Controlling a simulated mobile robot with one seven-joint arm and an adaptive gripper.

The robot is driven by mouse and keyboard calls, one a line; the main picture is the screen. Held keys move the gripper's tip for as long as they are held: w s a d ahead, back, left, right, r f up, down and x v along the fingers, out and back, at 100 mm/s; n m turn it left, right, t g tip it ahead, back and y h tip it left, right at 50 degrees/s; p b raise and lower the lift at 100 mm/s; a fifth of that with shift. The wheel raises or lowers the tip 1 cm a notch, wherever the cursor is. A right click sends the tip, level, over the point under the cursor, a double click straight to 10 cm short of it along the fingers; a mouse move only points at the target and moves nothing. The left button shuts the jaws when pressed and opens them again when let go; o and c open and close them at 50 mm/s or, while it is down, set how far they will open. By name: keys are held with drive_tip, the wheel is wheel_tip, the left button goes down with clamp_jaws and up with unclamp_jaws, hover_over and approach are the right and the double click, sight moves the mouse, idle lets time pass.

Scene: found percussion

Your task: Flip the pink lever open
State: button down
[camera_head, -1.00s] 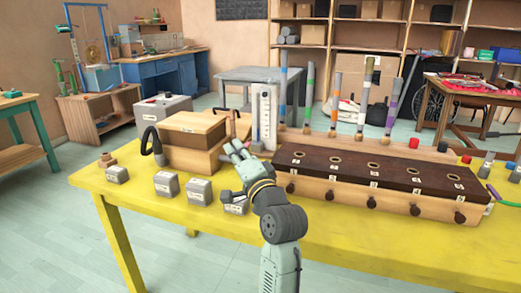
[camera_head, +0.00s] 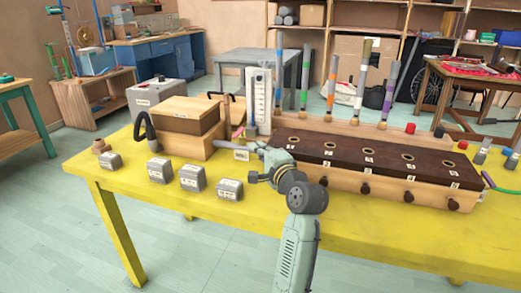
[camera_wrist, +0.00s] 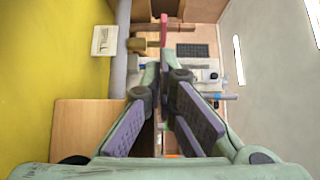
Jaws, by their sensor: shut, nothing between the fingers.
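The pink lever (camera_wrist: 164,29) shows as a narrow upright pink bar near the top middle of the wrist view, beyond my fingertips. In the head view a small pink piece (camera_head: 239,131) shows between the wooden box and the white gauge. My gripper (camera_wrist: 167,68) is shut and empty, its fingertips pointing toward the lever and apart from it. In the head view my gripper (camera_head: 256,147) is just in front of the gauge, at the left end of the dark-topped wooden unit. The lever's lower end and mounting are unclear.
A wooden box (camera_head: 190,118) stands left of my gripper, with a label card (camera_head: 241,155) between. The long wooden unit (camera_head: 372,160) with holes and knobs is on the right. Several grey labelled blocks (camera_head: 191,177) stand along the front of the yellow table (camera_head: 130,185).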

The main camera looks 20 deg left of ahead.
drive_tip(key=x, duration=0.6)
drive_tip(key=shift+p, duration=0.4)
